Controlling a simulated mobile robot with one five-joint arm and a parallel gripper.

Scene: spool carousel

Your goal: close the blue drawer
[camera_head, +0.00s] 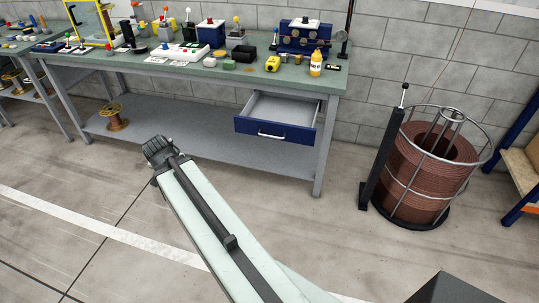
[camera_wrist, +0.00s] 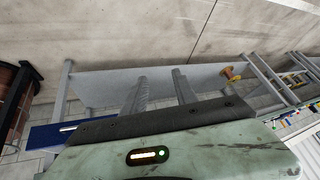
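The blue drawer (camera_head: 299,135) hangs under the right end of the workbench in the head view. It is pulled out, with its empty grey inside showing and a pale handle (camera_head: 271,134) on its front. My gripper (camera_head: 157,146) is left of the drawer and apart from it, in front of the bench's lower shelf. In the wrist view the blue drawer front (camera_wrist: 44,136) shows at the lower left, partly hidden by my wrist. There, the two fingers of my gripper (camera_wrist: 159,78) stand apart with nothing between them.
The workbench top (camera_head: 222,75) carries several tools, bottles and boxes. A yellow spool (camera_head: 114,117) stands on the lower shelf (camera_head: 190,140). A wire cage with a brown coil (camera_head: 425,170) stands right of the bench. The floor in front of the drawer is clear.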

